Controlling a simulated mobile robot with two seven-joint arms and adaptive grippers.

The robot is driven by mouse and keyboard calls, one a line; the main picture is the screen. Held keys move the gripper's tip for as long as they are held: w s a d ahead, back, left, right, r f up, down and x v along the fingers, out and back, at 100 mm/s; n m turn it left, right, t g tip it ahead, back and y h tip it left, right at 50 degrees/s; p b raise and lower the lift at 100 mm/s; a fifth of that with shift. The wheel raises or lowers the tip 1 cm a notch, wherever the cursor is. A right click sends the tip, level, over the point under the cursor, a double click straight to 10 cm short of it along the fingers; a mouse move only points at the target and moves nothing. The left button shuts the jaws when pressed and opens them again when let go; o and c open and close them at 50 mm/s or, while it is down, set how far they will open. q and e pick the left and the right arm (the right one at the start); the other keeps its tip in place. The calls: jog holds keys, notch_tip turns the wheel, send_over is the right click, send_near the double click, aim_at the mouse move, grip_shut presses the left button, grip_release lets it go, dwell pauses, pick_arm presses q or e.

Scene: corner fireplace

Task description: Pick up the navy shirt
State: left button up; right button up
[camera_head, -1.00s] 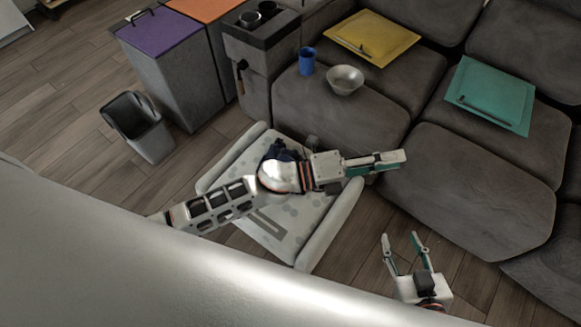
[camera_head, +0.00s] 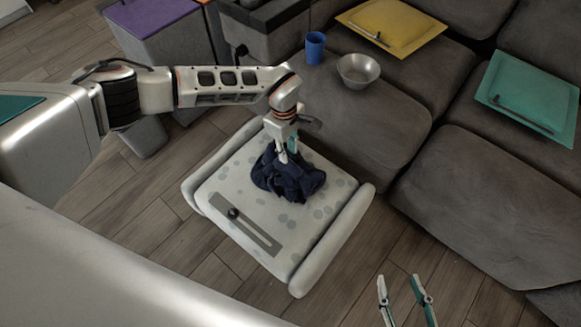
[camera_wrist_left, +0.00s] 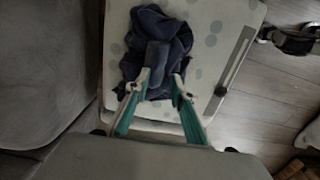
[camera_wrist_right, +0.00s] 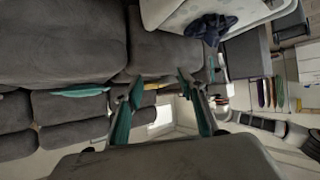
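The navy shirt (camera_head: 287,180) lies crumpled in a heap on a pale spotted padded seat (camera_head: 325,215). My left gripper (camera_head: 287,154) points down at the top of the shirt. In the left wrist view the fingers of my left gripper (camera_wrist_left: 161,77) stand apart on either side of a raised fold of the shirt (camera_wrist_left: 158,52); whether they touch it I cannot tell. My right gripper (camera_head: 398,280) is open and empty at the lower right, over the floor. The shirt also shows at the top of the right wrist view (camera_wrist_right: 207,27).
A grey sofa (camera_head: 480,190) fills the right side, with a blue cup (camera_head: 315,47), a metal bowl (camera_head: 358,70), a yellow cushion (camera_head: 405,38) and a teal cushion (camera_head: 530,95). A purple-lidded bin (camera_head: 150,15) stands upper left.

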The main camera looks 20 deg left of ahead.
aim_at(288, 167)
pick_arm(q)
jog(key=shift+w+a+f+y, duration=0.1)
jog(key=shift+w+a+y, duration=0.3)
jog(key=shift+a, duration=0.45)
jog(key=shift+w+a+f, duration=0.15)
jog(key=shift+a+f, duration=0.05)
jog(key=shift+f, duration=0.1)
notch_tip(288, 167, down, 2)
jog(key=shift+d+f+b, duration=0.1)
jog(key=shift+b, duration=0.5)
jog(key=f, duration=0.1)
jog(key=f+b, duration=0.1)
jog(key=f, duration=0.1)
jog(key=f+b, duration=0.1)
jog(key=shift+d+f, duration=0.35)
jog(key=shift+d, duration=0.05)
jog(key=shift+f, duration=0.15)
jog(key=shift+r, duration=0.25)
jog(key=shift+w, duration=0.1)
grip_shut()
pick_arm(e)
jog(key=shift+w+a+r+m+t+y, duration=0.15)
jog(key=shift+w+a+r+m, duration=0.1)
jog(key=shift+a+r, duration=0.25)
jog(key=shift+w+a+r+m+t+y, duration=0.15)
jog(key=shift+w+a+r, duration=0.15)
jog(key=shift+a, duration=0.4)
